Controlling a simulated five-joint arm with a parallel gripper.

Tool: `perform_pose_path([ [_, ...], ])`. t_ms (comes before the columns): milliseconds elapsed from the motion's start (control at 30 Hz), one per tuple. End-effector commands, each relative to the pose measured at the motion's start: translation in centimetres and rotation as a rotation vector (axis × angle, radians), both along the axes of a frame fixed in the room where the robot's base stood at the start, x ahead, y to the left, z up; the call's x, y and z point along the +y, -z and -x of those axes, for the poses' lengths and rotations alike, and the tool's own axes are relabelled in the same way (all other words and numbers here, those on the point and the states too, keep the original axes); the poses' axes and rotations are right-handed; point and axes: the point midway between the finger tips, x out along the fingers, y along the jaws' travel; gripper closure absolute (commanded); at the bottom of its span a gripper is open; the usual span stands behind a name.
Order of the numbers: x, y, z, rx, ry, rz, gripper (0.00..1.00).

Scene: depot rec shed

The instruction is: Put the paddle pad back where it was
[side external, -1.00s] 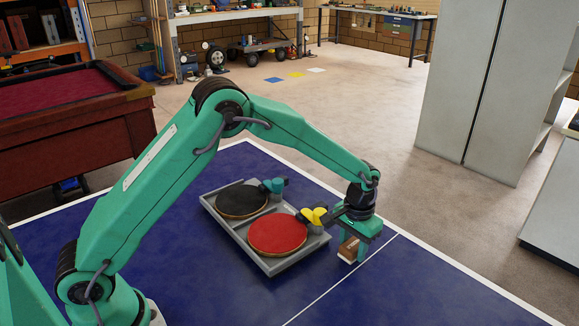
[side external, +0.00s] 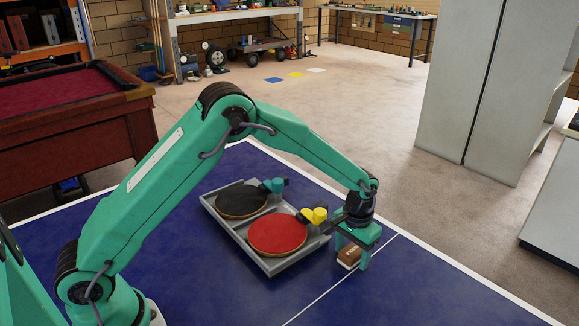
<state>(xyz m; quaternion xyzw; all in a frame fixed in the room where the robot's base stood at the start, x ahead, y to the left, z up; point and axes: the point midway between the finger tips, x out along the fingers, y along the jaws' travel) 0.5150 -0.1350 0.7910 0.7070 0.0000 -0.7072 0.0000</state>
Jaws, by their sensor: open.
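A small brown block with a pale face (side external: 348,257), which looks like the paddle pad, rests on the blue table beside the right end of a grey tray. It is close to the white line. My gripper (side external: 352,254) is low over it and open, with a finger on either side. Whether the fingers touch the block cannot be told; its upper part is partly hidden by the gripper. The grey tray (side external: 266,265) holds a red paddle (side external: 278,236) at the front and a black paddle (side external: 241,200) behind it.
A yellow piece (side external: 314,215) and a teal piece (side external: 273,185) sit at the paddle handles, the yellow one close to my gripper. The blue table (side external: 385,295) is clear in front and to the right. A red-topped table (side external: 70,130) stands behind left.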

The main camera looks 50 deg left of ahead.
Motion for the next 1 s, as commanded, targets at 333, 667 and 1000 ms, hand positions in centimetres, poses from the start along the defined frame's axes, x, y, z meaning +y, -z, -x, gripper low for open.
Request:
perform_pose_path([
  [333,0.0,-1.7,-0.1,-0.002,0.000,0.001,0.39],
  [667,0.0,-6.6,-0.1,-0.004,0.000,0.001,0.39],
  [1000,0.0,-11.3,-0.1,-0.003,0.000,0.001,0.39],
])
